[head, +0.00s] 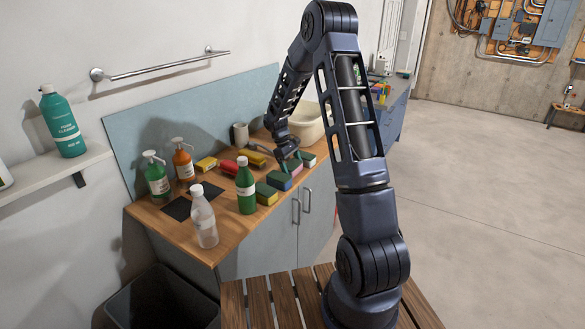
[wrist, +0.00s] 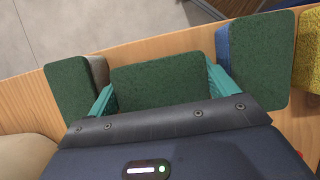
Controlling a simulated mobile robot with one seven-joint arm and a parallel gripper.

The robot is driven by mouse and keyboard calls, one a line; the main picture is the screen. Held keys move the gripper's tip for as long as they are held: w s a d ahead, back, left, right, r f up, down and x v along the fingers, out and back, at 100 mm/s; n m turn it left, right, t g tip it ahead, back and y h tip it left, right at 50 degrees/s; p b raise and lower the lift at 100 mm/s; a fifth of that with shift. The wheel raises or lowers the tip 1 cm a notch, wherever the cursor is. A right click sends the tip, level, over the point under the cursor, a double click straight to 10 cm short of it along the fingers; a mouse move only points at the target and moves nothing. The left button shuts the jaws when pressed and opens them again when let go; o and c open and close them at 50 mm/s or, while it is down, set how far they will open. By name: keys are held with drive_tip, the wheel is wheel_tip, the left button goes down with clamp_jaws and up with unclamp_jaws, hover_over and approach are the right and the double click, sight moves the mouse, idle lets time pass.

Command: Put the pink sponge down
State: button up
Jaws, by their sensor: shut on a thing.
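The pink sponge (head: 296,171) has a green scouring face and is in the row of sponges on the wooden counter (head: 233,225). In the wrist view only the green face of the held sponge (wrist: 156,80) shows; its pink body is hidden. My gripper (head: 291,163) is shut on it, with a teal finger (wrist: 218,78) at each side. The sponge is at or very near counter height; I cannot tell whether it touches the wood. A blue sponge with a green face (head: 279,181) is beside it, and a whitish one (head: 308,159) is on the other side.
A yellow-green sponge (head: 265,194) and a green bottle (head: 246,186) stand closer along the counter. A clear bottle (head: 203,217) stands near the front corner. A cream basin (head: 306,122) is behind my gripper. The neighbouring sponges leave little side room.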

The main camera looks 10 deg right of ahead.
drive_tip(key=shift+f, duration=0.1)
drive_tip(key=o, duration=0.7)
drive_tip(key=v, duration=1.2)
drive_tip(key=s+d+r+m+t, duration=0.2)
drive_tip(key=s+r, duration=0.5)
drive_tip(key=r, duration=0.2)
drive_tip(key=s+d+r+m+t+y, duration=0.1)
drive_tip(key=s+d+r+m, duration=0.15)
drive_tip(key=s+r, duration=0.6)
drive_tip(key=s+d+m+t, duration=0.1)
drive_tip(key=s, duration=0.7)
drive_tip(key=s+d+m+t+y, duration=0.1)
drive_tip(key=s+m+t, duration=0.1)
drive_tip(key=s, duration=0.5)
drive_tip(key=s+d+m+t+y, duration=0.1)
drive_tip(key=s, duration=0.7)
drive_tip(key=shift+s+r+m+t, duration=0.2)
drive_tip(key=shift+s+m+t, duration=0.05)
drive_tip(key=shift+s+t, duration=0.15)
